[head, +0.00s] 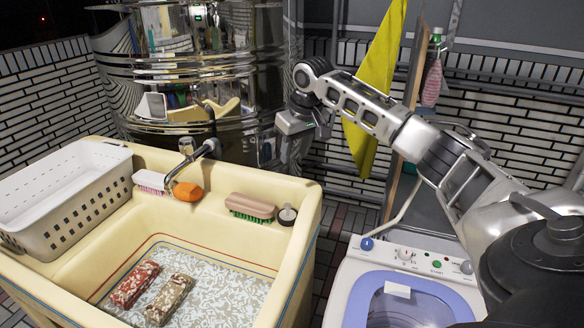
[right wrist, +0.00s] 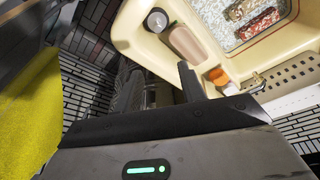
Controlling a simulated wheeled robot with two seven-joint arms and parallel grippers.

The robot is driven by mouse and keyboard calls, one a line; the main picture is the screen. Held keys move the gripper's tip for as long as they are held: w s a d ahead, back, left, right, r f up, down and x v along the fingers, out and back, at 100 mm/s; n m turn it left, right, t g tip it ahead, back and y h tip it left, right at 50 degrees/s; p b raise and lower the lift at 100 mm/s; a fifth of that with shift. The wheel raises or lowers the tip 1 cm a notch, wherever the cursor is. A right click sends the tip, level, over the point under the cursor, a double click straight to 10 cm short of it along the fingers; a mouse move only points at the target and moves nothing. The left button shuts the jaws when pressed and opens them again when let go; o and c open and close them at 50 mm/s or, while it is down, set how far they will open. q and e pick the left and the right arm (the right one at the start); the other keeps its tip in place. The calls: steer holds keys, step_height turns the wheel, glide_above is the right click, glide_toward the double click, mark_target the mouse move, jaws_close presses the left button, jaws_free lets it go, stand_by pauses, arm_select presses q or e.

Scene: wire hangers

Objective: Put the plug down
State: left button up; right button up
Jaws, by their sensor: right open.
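The plug (head: 287,214) is a small round piece, dark with a pale top. It sits on the back right corner ledge of the cream sink (head: 309,212). It also shows in the right wrist view (right wrist: 157,19), near the top. My right gripper (head: 300,128) is raised behind and above that corner, in front of the metal tank. It is apart from the plug. In the right wrist view its fingers (right wrist: 157,84) are spread with nothing between them. My left gripper is in neither view.
A green-bristled brush (head: 251,208), an orange soap (head: 187,192) and a tap (head: 192,152) are along the back ledge. A white basket (head: 63,207) stands at left. A washing machine (head: 345,290) is at right. A yellow cloth (head: 374,95) hangs beside my right arm.

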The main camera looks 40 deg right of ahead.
steer(key=shift+v, duration=1.65)
